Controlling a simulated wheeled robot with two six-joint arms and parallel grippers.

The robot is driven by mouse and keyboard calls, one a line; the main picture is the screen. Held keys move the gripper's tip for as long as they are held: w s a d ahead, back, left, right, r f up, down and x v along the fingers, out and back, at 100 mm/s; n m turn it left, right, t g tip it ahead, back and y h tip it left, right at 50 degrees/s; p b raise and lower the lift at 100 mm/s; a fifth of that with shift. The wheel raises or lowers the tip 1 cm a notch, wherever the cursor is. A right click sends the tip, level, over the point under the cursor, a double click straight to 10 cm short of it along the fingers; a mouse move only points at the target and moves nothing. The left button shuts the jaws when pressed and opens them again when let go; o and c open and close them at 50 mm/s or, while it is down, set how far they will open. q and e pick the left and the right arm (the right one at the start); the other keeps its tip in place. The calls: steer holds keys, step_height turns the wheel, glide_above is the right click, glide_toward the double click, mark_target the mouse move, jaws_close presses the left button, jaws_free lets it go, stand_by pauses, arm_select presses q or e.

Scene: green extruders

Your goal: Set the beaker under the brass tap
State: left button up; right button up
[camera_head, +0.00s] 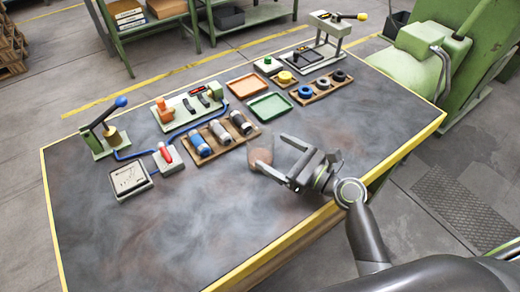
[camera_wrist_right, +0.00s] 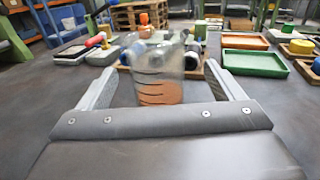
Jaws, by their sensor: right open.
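The beaker (camera_head: 261,154) is clear with dark marks and orange-brown contents. It stands upright on the dark table, right of the tray of cylinders. My right gripper (camera_head: 270,150) is open, low over the table, with its fingers reaching toward the beaker. In the right wrist view the beaker (camera_wrist_right: 158,78) shows between the two spread fingers, with visible gaps on both sides. A brass-coloured fitting (camera_head: 111,135), which looks like the tap, sits on a green base at the table's left, beside a lever with a blue knob. My left gripper is not in view.
A wooden tray of cylinders (camera_head: 207,159) stands just left of the beaker. A white panel with a gauge (camera_head: 130,179) and a red-handled switch (camera_head: 167,158) lie near the fitting. Orange (camera_head: 248,86) and green trays (camera_head: 271,107) lie behind. The table's front left is clear.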

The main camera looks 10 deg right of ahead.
mark_target(250, 140)
steer(key=x, duration=0.7)
steer(key=shift+s+a+f+p, duration=0.1)
steer(key=shift+a+f+p, duration=0.15)
steer(key=shift+f+p, duration=0.05)
steer(key=shift+c, duration=0.5)
steer(key=c, duration=1)
steer(key=shift+r, duration=0.1)
steer(key=shift+c, duration=0.2)
